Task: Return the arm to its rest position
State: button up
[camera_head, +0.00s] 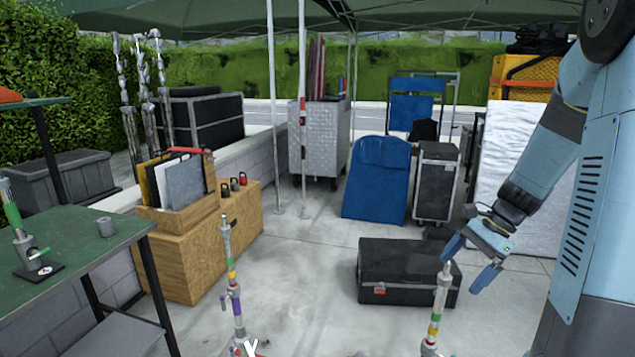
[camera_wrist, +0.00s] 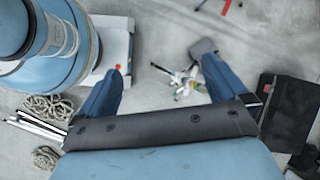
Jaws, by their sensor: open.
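My gripper (camera_head: 469,262) hangs at the end of my blue arm on the right side of the head view. It points down and to the left, above and beside the black case on the floor. Its two blue fingers are spread apart with nothing between them. The wrist view also shows my gripper (camera_wrist: 163,82) with its fingers wide apart over the concrete floor. My upper arm comes down from the top right of the head view.
A black case (camera_head: 400,270) lies on the floor. Stands (camera_head: 235,290) rise in front, and a green table (camera_head: 80,250) is at left. A wooden box (camera_head: 195,250) stands behind it. In the wrist view, coiled rope (camera_wrist: 48,106) and a white tray (camera_wrist: 115,42) lie near my base.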

jog(key=s+a+r+n+t+h, duration=0.3)
jog(key=s+a+r+n, duration=0.1)
jog(key=s+r+n, duration=0.3)
jog(key=s+a+r+n+t+h, duration=0.3)
jog(key=s+a+r+n, duration=0.2)
jog(key=s+r+n, duration=0.2)
jog(key=shift+s+a+r+n, duration=0.2)
jog(key=shift+s+r+n, duration=0.2)
jog(key=shift+s+r, duration=0.8)
